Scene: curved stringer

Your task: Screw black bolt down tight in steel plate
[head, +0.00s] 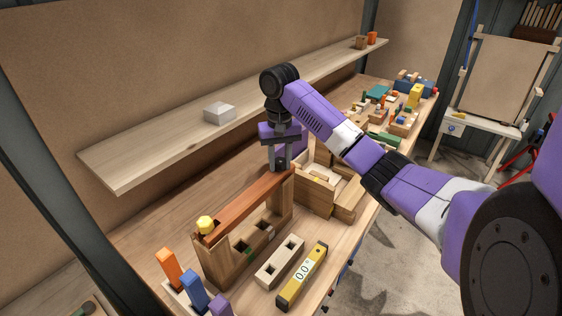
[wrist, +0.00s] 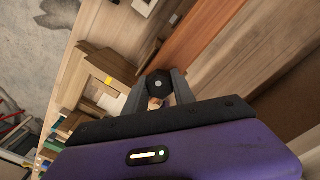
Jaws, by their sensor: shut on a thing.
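My gripper (head: 281,163) is above the far right end of a long reddish-brown strip (head: 245,204) on top of a wooden stand (head: 219,262), fingers pointing down. In the wrist view, the fingers are shut on the black bolt (wrist: 158,84), whose dark six-sided head shows a pale centre. The strip also runs beside the bolt in the wrist view (wrist: 205,42). I cannot make out a steel plate under the bolt or how deep the bolt sits. A yellow bolt head (head: 205,224) stands at the strip's near left end.
A wooden box (head: 346,207) stands right of the stand. A pale block with holes (head: 280,262) and a yellow level (head: 302,278) lie in front. Orange, blue and purple pegs (head: 194,290) stand front left. A shelf (head: 150,155) with a grey block (head: 219,112) runs behind.

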